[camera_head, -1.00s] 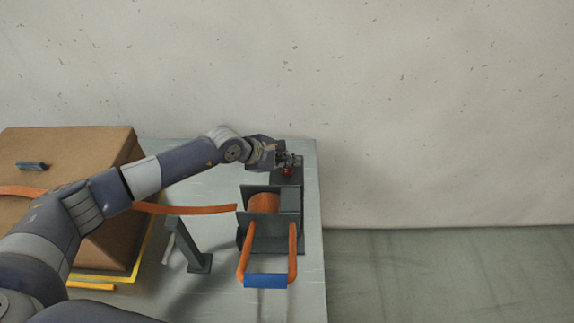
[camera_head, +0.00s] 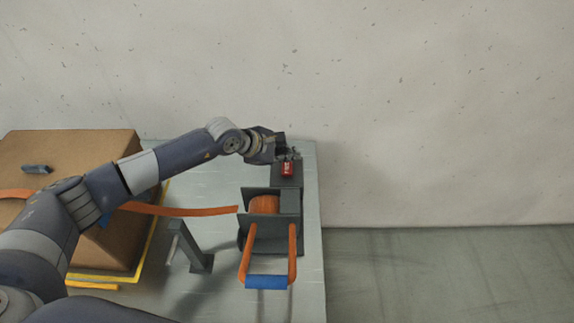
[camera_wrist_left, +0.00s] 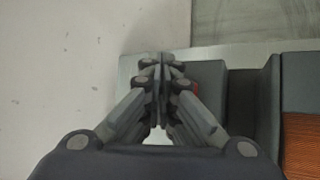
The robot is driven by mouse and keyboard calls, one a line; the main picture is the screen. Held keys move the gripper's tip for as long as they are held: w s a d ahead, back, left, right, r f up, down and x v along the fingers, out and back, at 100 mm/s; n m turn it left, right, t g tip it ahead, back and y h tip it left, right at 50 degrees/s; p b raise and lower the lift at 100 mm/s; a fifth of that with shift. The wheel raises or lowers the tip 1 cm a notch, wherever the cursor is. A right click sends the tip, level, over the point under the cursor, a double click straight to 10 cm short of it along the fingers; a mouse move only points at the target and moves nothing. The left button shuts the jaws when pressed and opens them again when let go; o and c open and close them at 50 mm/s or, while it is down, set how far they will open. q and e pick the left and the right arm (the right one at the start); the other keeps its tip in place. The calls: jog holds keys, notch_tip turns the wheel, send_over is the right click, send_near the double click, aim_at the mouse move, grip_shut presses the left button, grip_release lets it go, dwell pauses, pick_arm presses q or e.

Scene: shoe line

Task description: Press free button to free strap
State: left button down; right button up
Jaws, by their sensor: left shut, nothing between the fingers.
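The red button (camera_head: 288,169) sits on a dark grey block (camera_head: 286,182) behind the strap machine. My left gripper (camera_head: 291,152) is shut and empty, just behind the button in the head view. In the left wrist view the shut fingertips (camera_wrist_left: 162,66) cover most of the button, and only a red edge (camera_wrist_left: 196,87) shows beside them. I cannot tell whether they touch it. The orange strap (camera_head: 180,210) runs from over the brown box toward the machine's orange spool (camera_head: 264,204). My right gripper is out of view.
The grey table (camera_head: 308,230) carries the machine, whose orange handle has a blue grip (camera_head: 267,282). A grey post (camera_head: 195,250) stands left of it. The brown box (camera_head: 70,160) with a dark clip (camera_head: 37,169) is at the left. A wall stands behind.

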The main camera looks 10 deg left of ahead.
aim_at(288, 170)
pick_arm(q)
jog(key=shift+r+p, duration=0.7)
jog(key=shift+r, duration=0.9)
